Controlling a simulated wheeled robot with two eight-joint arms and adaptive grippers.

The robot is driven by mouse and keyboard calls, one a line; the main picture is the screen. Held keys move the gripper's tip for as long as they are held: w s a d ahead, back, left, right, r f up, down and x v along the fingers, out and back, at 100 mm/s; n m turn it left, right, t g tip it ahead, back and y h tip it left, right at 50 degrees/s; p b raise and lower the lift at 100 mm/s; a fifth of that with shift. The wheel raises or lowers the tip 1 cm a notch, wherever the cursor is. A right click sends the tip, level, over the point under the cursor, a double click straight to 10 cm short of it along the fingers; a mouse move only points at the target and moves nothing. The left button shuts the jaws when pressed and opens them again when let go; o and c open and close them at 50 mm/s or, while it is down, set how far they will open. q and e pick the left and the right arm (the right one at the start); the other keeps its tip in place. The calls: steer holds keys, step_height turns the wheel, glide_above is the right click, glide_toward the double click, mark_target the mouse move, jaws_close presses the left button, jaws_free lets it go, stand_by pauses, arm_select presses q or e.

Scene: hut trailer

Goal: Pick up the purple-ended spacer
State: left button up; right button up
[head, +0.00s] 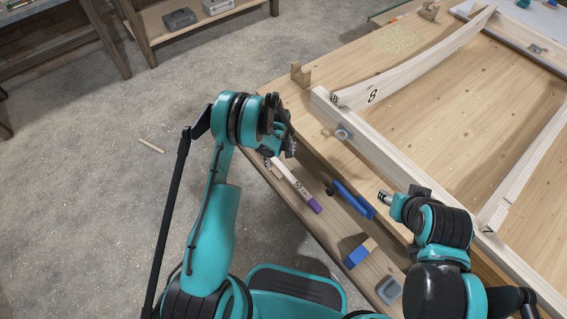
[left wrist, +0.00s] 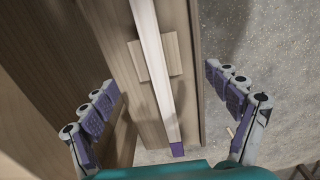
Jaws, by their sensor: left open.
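The purple-ended spacer (head: 296,183) is a long pale bar with a purple end, lying on the lower wooden shelf along the bench side. In the left wrist view the spacer (left wrist: 153,75) runs from the top edge down to its purple end, between the fingers. My left gripper (head: 279,155) is open above the spacer's far part, which it partly hides. In its wrist view the left gripper (left wrist: 160,85) has its fingers spread either side of the bar, apart from it. My right gripper (head: 386,198) is near the bench edge; its jaws are too small to judge.
The bench (head: 320,137) carries a wooden frame (head: 400,167). A small stick (head: 151,146) lies on the open floor at left.

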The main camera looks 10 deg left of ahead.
mark_target(281, 166)
arm_select(q)
step_height(281, 166, down, 2)
steer(key=shift+d+b, duration=0.1)
steer(key=shift+b, duration=0.25)
steer(key=f+b, duration=0.1)
steer(key=f, duration=0.2)
steer(key=f+b, duration=0.1)
steer(key=shift+w+d+f+b, duration=0.15)
steer(key=shift+w+f+b, duration=0.15)
steer(key=shift+f, duration=0.1)
steer(key=shift+s, duration=0.1)
steer(key=shift+r, duration=0.1)
steer(key=shift+c, duration=0.3)
steer(key=c, duration=1.7)
steer(key=shift+r, duration=0.1)
